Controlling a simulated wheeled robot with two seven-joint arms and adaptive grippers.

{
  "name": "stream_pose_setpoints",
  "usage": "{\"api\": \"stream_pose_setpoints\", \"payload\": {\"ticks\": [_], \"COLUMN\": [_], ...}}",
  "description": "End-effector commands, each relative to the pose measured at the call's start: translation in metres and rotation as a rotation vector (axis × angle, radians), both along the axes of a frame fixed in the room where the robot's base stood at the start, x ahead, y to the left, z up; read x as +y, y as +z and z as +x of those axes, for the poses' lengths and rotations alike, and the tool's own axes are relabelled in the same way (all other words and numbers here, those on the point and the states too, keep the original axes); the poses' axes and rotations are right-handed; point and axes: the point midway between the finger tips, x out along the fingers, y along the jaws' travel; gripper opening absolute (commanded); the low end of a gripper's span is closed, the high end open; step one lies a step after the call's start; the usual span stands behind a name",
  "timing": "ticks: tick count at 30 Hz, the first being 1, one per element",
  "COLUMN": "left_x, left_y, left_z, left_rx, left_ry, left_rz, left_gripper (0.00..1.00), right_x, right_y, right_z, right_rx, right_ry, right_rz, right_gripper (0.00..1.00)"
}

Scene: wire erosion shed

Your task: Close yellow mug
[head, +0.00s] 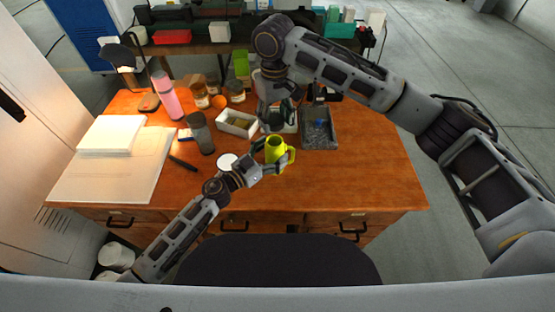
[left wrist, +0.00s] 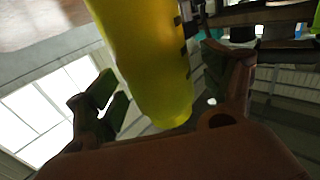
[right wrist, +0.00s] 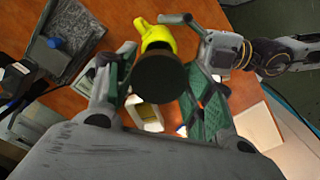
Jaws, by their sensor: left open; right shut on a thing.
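The yellow mug (head: 276,150) stands upright on the wooden desk, near the middle, its handle to the right. My left gripper (head: 268,158) is open with its fingers on either side of the mug. In the left wrist view the mug (left wrist: 150,60) fills the space between the fingers; contact is unclear. My right gripper (head: 276,116) is behind and above the mug. In the right wrist view it is shut on a dark round lid-like piece (right wrist: 160,76), with the mug (right wrist: 155,36) partly hidden beyond it.
A grey tray (head: 320,141) is right of the mug; a white box (head: 237,124) is behind left. A dark tumbler (head: 201,134), pink bottle (head: 167,96), jars and papers (head: 115,175) occupy the left. A white round item (head: 228,161) is beside my left gripper. The desk's right side is clear.

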Motion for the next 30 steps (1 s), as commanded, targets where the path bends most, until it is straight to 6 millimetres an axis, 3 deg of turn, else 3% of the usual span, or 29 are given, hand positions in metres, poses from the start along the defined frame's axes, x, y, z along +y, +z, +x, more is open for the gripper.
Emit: {"api": "stream_pose_setpoints", "payload": {"ticks": [17,30], "left_x": [-0.0108,-0.0106], "left_y": [-0.0001,-0.0001], "left_z": [0.0097,0.0095], "left_rx": [0.0,0.001], "left_ry": [-0.001,-0.001], "left_rz": [0.0,0.001], "left_gripper": [0.82,0.28], "right_x": [0.0001,0.0001], "right_y": [0.0,0.0001], "right_z": [-0.0001,-0.0001], "right_rx": [0.0,0.0], "right_ry": [0.0,0.0], "right_rz": [0.0,0.0], "right_gripper": [0.34,0.34]}}
